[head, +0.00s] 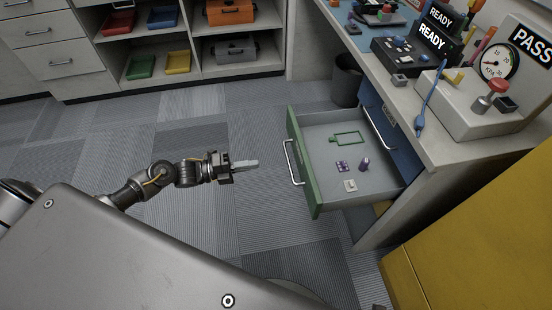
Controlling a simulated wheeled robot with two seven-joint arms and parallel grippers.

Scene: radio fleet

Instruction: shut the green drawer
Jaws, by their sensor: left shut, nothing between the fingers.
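The green drawer (305,172) stands pulled out from under the workbench on the right. Its green front faces left and carries a pale bar handle (292,163). Inside lie a green frame-like piece, small purple pieces and a small pale piece. My left gripper (256,163) is shut and empty. Its fingertips point right toward the drawer front, a short gap left of the handle in the picture. My right gripper is not in view.
The workbench (446,146) holds a gauge box, display boxes and tools. A blue drawer front with a handle sits behind the open drawer. A dark bin (346,80) stands beyond it. A yellow cabinet (480,235) is at lower right. Carpet left of the drawer is clear.

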